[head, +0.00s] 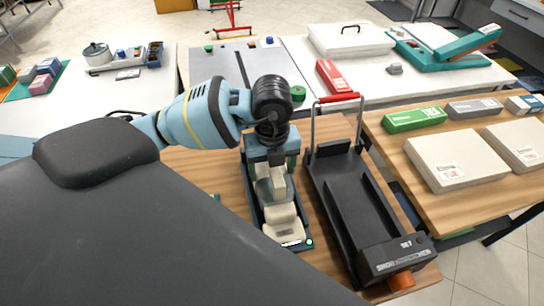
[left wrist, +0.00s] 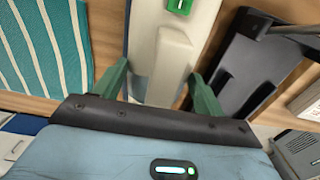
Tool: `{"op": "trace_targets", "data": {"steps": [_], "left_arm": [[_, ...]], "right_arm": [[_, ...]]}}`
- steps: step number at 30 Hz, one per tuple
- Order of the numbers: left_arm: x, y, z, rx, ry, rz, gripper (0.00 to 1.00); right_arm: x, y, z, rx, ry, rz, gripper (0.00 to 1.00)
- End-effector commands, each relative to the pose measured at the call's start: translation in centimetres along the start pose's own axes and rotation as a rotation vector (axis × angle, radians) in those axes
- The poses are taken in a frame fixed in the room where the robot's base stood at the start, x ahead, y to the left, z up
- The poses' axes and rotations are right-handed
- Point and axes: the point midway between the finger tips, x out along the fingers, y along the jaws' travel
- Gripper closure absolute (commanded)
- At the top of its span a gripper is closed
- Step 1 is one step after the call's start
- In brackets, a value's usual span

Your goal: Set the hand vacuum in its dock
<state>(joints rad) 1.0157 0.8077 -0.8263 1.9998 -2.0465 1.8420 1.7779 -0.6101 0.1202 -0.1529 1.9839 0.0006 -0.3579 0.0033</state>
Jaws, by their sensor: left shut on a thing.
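The hand vacuum (head: 277,190) is a cream and grey body below my left wrist in the head view. My left gripper (head: 268,158) is shut on it. In the left wrist view, the green fingers of my left gripper (left wrist: 160,92) stand on either side of the cream vacuum body (left wrist: 168,62). A long dark teal base with a pale front end and a small green light, seemingly the dock (head: 300,244), lies around and under the vacuum. My wrist hides part of both, and I cannot tell whether the vacuum is seated. My right gripper is not in view.
A black shoe machine (head: 352,200) with a red-handled bar and an orange knob stands close on the right. In the left wrist view, a teal striped cloth (left wrist: 48,45) lies to the left. Pale boxes (head: 455,162) lie on the right table.

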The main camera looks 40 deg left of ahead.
Motion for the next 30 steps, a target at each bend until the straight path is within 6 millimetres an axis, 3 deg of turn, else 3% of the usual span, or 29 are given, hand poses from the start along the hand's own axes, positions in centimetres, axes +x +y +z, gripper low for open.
{"op": "trace_targets", "data": {"steps": [13,14,19,30], "left_arm": [[0.17,-0.07,0.02,0.000,-0.001,-0.003,1.00],[0.17,-0.07,0.02,0.000,-0.001,-0.003,0.25],[0.21,-0.05,0.01,0.000,-0.001,-0.002,0.04],[-0.37,-0.05,0.00,0.001,-0.001,-0.002,0.04]], "right_arm": [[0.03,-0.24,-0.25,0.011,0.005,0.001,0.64],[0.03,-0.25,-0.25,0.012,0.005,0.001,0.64],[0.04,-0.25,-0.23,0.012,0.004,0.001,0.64],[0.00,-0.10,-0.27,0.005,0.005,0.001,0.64]]}}
